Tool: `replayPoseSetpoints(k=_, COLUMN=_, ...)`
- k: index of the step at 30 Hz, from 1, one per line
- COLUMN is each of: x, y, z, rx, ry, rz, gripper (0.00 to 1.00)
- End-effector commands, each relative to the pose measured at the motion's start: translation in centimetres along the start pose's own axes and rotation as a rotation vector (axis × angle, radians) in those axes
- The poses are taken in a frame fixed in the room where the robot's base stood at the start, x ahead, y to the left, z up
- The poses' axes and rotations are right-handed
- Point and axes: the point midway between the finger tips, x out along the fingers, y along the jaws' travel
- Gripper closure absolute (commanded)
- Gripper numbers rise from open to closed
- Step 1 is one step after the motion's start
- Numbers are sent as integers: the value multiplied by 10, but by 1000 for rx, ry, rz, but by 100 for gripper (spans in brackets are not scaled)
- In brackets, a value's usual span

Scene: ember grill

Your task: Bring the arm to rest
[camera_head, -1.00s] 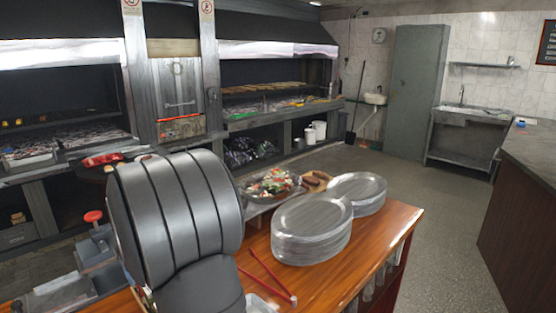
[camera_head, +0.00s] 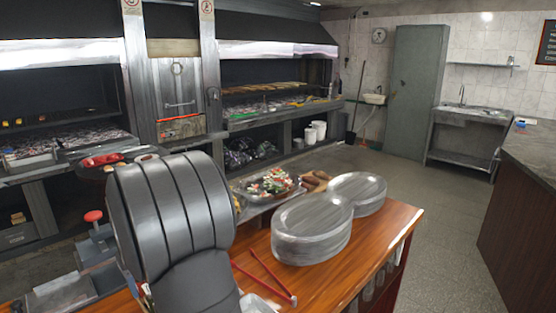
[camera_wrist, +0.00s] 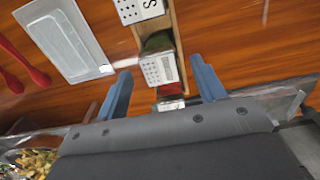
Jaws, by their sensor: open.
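My gripper (camera_wrist: 160,88) shows in the wrist view with its two blue fingers spread wide apart. It is open and holds nothing. Below it is a wooden counter (camera_wrist: 230,40) with a narrow wooden box (camera_wrist: 185,35) holding shakers or small containers, roughly in line with the gap between the fingers. In the head view my dark grey arm fills the left foreground over the counter (camera_head: 375,245), and the gripper is hidden behind it.
Stacked oval metal plates (camera_head: 312,230) stand on the counter, right of my arm. A salad platter (camera_head: 268,184) sits behind them. Red tongs (camera_head: 268,278) lie in front, and a clear tray (camera_wrist: 65,38) lies beside the box. The floor at right is clear.

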Motion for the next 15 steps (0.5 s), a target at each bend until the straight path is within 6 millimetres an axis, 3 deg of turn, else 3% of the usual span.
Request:
replayPoseSetpoints(k=8, x=58, y=0, z=1, rx=0, ry=-5, rz=-1, gripper=37)
replayPoseSetpoints(k=15, x=2, y=0, z=-1, rx=0, ry=5, rz=1, gripper=37)
